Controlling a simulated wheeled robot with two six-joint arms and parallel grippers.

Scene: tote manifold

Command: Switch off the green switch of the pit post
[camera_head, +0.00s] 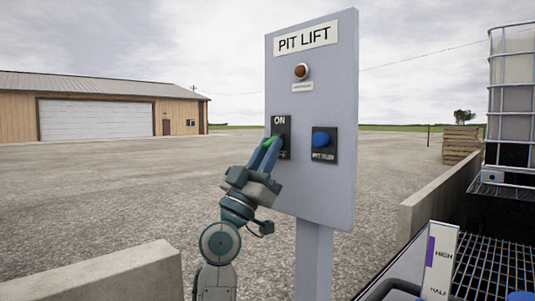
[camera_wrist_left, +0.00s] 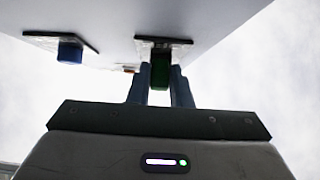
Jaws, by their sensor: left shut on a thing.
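The pit post is a grey panel (camera_head: 335,195) on a pole, labelled PIT LIFT. Its green switch (camera_head: 268,142) sits on a black plate (camera_head: 281,123) marked ON, mostly hidden by my left gripper in the head view. My left gripper (camera_head: 270,148) is at the switch, its blue fingers shut on it. In the left wrist view the green switch (camera_wrist_left: 160,72) sits between the two fingers of my left gripper (camera_wrist_left: 160,85). The lower label of the plate is covered. My right gripper is not in view.
A blue knob (camera_head: 321,139) is on a black plate right of the switch; it also shows in the left wrist view (camera_wrist_left: 70,51). A red lamp (camera_head: 301,72) is above. A concrete wall (camera_head: 435,205) and a caged tank (camera_head: 512,95) stand at right. Open gravel lies left.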

